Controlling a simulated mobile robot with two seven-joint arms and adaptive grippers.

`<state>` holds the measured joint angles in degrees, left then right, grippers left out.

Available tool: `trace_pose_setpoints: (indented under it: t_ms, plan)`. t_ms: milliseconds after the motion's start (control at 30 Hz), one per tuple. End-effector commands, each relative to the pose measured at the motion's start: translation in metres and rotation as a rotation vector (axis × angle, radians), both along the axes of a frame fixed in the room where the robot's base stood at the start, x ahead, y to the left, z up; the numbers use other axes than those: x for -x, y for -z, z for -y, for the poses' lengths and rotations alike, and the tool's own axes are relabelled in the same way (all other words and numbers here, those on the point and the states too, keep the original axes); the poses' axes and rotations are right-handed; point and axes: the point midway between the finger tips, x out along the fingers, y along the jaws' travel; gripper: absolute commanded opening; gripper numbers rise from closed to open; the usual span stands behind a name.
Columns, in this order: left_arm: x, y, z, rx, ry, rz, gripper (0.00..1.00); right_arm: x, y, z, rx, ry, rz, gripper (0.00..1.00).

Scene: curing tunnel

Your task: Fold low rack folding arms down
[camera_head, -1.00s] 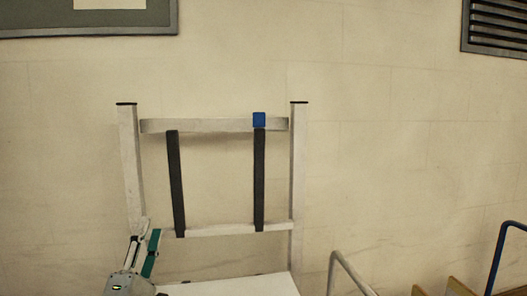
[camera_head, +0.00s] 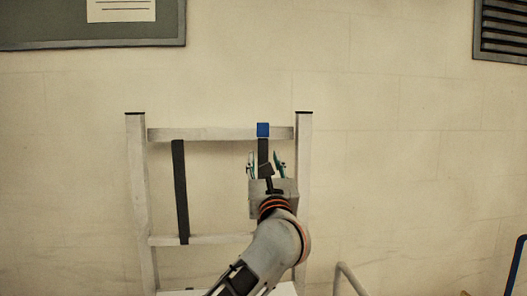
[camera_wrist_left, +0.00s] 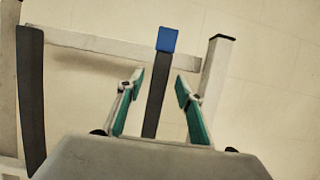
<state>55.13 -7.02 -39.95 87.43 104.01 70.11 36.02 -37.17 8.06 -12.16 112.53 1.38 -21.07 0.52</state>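The low rack is a pale frame with two posts and a top rail (camera_head: 210,134). Two dark folding arms stand upright against it. The left folding arm (camera_head: 180,190) is bare and also shows in the left wrist view (camera_wrist_left: 31,95). The right folding arm (camera_head: 263,148) has a blue cap (camera_head: 263,130) at its top, seen also in the left wrist view (camera_wrist_left: 167,39). My left gripper (camera_head: 265,158) is open in front of the right folding arm, below the blue cap. In the left wrist view its green-padded fingers (camera_wrist_left: 160,82) stand either side of the bar, apart from it. My right gripper is not in view.
The rack's right post (camera_head: 303,190) stands close to the right of my left gripper. A plain wall is behind. A pale curved rail (camera_head: 346,276) is at the lower right, and a blue rail (camera_head: 515,262) at the far right edge.

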Motion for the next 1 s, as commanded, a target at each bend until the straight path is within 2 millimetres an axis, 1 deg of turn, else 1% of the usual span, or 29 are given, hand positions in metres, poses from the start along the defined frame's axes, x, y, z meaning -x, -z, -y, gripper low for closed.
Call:
trace_pose_setpoints:
  t_ms: [33,100,300,433,633,667,700,800,1000]
  plan:
    - [-0.007,-0.006,-0.002,-0.003,-0.003,0.002,0.36,0.0,-0.003,0.0,0.0,0.0,0.001,0.34]
    - [-0.017,-0.009,-0.004,-0.001,-0.003,0.002,0.36,-0.001,-0.005,-0.001,-0.001,0.0,0.002,0.34]
    - [-0.035,-0.016,-0.007,-0.002,-0.002,0.003,0.36,-0.001,-0.008,-0.001,-0.002,0.0,0.003,0.34]
    - [-0.039,-0.017,-0.008,-0.001,-0.001,0.001,0.36,-0.001,-0.008,-0.001,-0.001,0.0,0.002,0.34]
    - [-0.039,-0.016,-0.008,0.0,-0.001,0.001,0.36,0.0,-0.006,-0.001,-0.001,0.001,0.0,0.34]
    - [-0.039,-0.016,-0.008,0.0,-0.001,0.001,0.34,0.0,-0.006,-0.001,-0.001,0.001,0.0,0.34]
    - [-0.039,-0.016,-0.008,0.0,-0.001,0.001,0.23,0.0,-0.006,-0.001,0.0,0.001,-0.001,0.34]
    - [-0.039,-0.016,-0.008,0.0,-0.001,0.001,0.0,0.0,-0.005,0.0,-0.001,0.0,-0.002,0.34]
    - [-0.038,-0.016,-0.008,0.0,-0.001,0.004,0.0,0.0,-0.004,0.0,-0.001,0.0,-0.002,0.34]
